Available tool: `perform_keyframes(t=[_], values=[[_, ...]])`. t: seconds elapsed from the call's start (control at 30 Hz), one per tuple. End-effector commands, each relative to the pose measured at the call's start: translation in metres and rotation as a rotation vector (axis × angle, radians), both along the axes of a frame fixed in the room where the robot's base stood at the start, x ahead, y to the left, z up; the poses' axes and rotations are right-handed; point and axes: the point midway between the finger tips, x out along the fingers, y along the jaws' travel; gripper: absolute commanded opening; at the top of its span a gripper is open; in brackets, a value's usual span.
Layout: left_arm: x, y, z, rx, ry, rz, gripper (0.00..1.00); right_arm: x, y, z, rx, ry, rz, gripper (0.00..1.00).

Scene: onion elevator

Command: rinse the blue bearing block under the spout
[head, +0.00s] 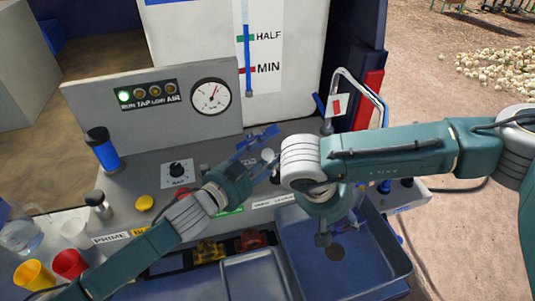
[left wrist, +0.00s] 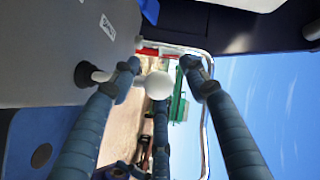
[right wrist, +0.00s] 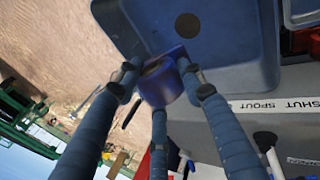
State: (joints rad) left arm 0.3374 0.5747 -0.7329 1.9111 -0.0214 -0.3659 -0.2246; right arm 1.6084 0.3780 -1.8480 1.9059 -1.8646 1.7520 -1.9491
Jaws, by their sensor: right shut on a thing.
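The blue bearing block (right wrist: 165,82) is between the fingers of my right gripper (right wrist: 162,72), which is shut on it. In the head view my right wrist and arm hide most of this gripper and the block, at the back of the blue basin (head: 400,264). My left gripper (head: 262,143) is open around a white ball knob (left wrist: 158,85) on a short shaft from the panel. The knob also shows in the head view (head: 267,155). I cannot tell whether a finger touches it. The curved metal spout pipe (head: 362,88) rises behind my right arm; its outlet is hidden.
The grey console carries a gauge (head: 211,96), a black dial (head: 176,170) and a blue bottle (head: 105,153). Red (head: 69,264) and yellow (head: 34,275) cups stand at lower left. The basin floor looks clear around its drain (head: 335,252).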

Motion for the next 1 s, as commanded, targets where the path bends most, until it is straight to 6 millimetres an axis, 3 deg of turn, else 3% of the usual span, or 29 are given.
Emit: perform_keyframes(t=[0.27, 0.7, 1.0], values=[[-0.004, 0.004, -0.001, 0.004, 0.002, 0.002, 0.44, 0.001, 0.000, 0.001, 0.000, -0.002, 0.000, 0.00], [-0.075, 0.048, 0.007, 0.004, 0.005, 0.000, 0.44, 0.001, 0.000, 0.001, 0.000, -0.002, 0.000, 0.00], [-0.099, 0.064, 0.012, 0.002, 0.002, 0.000, 0.44, 0.001, 0.000, 0.001, 0.000, -0.002, 0.000, 0.00]])
